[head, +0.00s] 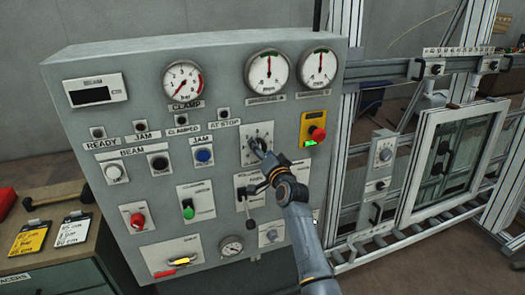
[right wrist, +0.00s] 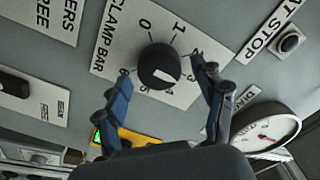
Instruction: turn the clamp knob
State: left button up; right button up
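The clamp knob (right wrist: 160,67) is a round black knob with a white mark, on a white dial plate (right wrist: 105,55) lettered "CLAMP BAR". In the right wrist view the numbers 0 and 1 show above it; other numbers are partly covered by the fingers. In the head view the dial plate (head: 252,130) sits right of the middle of the grey panel, and the knob is partly hidden. My right gripper (head: 258,170) is at the dial, open, with one finger on either side of the knob. I see a gap between each finger and the knob. My left gripper is out of view.
On the grey panel, a blue jam button (head: 203,155) and a yellow box with a red stop button (head: 317,133) flank the dial. Gauges (head: 267,70) are above, small switches below. A framed window rig (head: 450,160) stands at right, a bench with cards at lower left.

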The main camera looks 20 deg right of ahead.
jog(key=shift+s, duration=0.1)
jog(key=s, duration=1.2)
jog(key=shift+d, duration=0.2)
jog(key=shift+w, duration=0.1)
